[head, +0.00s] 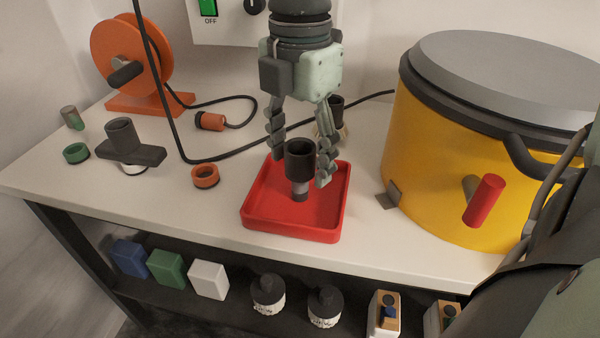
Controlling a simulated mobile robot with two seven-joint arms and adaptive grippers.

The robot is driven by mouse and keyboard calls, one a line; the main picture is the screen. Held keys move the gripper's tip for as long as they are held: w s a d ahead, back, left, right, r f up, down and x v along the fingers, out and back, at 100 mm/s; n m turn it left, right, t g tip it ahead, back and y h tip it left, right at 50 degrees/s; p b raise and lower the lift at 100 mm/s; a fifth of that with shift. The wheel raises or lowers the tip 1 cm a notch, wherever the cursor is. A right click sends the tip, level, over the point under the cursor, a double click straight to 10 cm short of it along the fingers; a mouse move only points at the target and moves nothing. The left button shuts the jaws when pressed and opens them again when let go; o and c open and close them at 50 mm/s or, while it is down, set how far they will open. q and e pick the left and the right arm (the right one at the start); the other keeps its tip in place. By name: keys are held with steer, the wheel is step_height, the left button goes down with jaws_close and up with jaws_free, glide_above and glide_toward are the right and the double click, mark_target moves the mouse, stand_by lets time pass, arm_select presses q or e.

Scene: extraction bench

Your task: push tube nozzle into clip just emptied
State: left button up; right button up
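A dark nozzle-like piece (300,152) with a wide black top and a narrower grey lower end is upright over the red tray (247,222). Whether its lower end touches the tray floor I cannot tell. My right gripper (301,165) points down from above, with its fingers apart on either side of this piece. Gaps show between fingers and piece, and it looks open. I cannot tell for sure which thing is the clip. A dark winged fitting with an upright socket (120,134) stands at the left. My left gripper is not in view.
An orange reel (105,45) with black cable and an orange connector (210,121) is at the back left. Green (76,153) and orange (205,176) rings lie on the bench. A yellow vessel (440,150) fills the right. Another dark cylinder (336,104) stands behind my gripper.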

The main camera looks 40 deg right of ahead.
steer(key=c, duration=1.2)
steer(key=shift+r+p, duration=1)
steer(key=shift+r, duration=1.5)
steer(key=shift+c, duration=0.2)
